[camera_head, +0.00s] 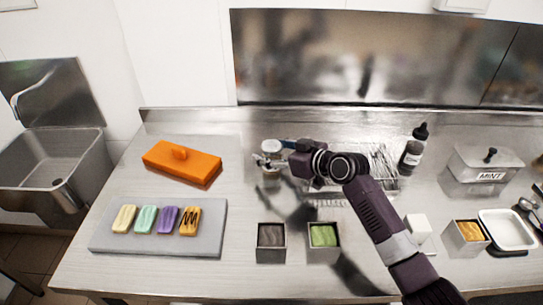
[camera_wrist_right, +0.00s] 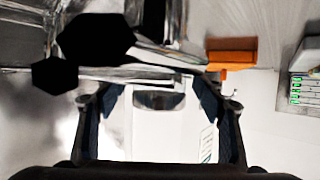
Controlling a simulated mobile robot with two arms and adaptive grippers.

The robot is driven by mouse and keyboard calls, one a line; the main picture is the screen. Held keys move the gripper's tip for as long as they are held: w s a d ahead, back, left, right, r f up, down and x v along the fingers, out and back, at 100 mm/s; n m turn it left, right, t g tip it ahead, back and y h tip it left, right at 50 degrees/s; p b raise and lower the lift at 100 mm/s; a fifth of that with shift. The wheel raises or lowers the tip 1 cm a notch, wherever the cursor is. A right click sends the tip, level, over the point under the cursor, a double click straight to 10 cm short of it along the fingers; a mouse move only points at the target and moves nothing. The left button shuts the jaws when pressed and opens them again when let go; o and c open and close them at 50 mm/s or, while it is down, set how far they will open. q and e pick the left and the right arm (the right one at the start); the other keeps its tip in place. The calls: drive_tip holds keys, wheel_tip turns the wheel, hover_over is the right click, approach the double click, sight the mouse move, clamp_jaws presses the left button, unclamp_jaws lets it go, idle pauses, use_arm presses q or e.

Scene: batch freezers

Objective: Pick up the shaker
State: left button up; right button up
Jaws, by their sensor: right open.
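The shaker seems to be the small container (camera_head: 271,146) with a round bluish-grey top at the back middle of the steel counter, partly covered by my right gripper. My right gripper (camera_head: 268,163) reaches in from the right and points left, close beside it. In the right wrist view the two dark fingers of the gripper (camera_wrist_right: 160,112) stand apart. A pale shape with a dark grey oval lies between them there; I cannot tell if the fingers touch it. My left gripper is not in view.
An orange box (camera_head: 182,162) and a grey tray (camera_head: 105,240) with several coloured bars are at left. Two small square tins, one dark (camera_head: 271,240) and one green (camera_head: 324,238), stand in front. A dark-capped bottle (camera_head: 413,148) and a MINT container (camera_head: 485,168) stand at right.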

drive_tip(key=c, duration=1.3)
drive_tip(key=shift+o, duration=0.2)
drive_tip(key=shift+r, duration=0.1)
wheel_tip(320, 180, up, 20)
drive_tip(key=b, duration=0.2)
drive_tip(key=shift+b, duration=0.35)
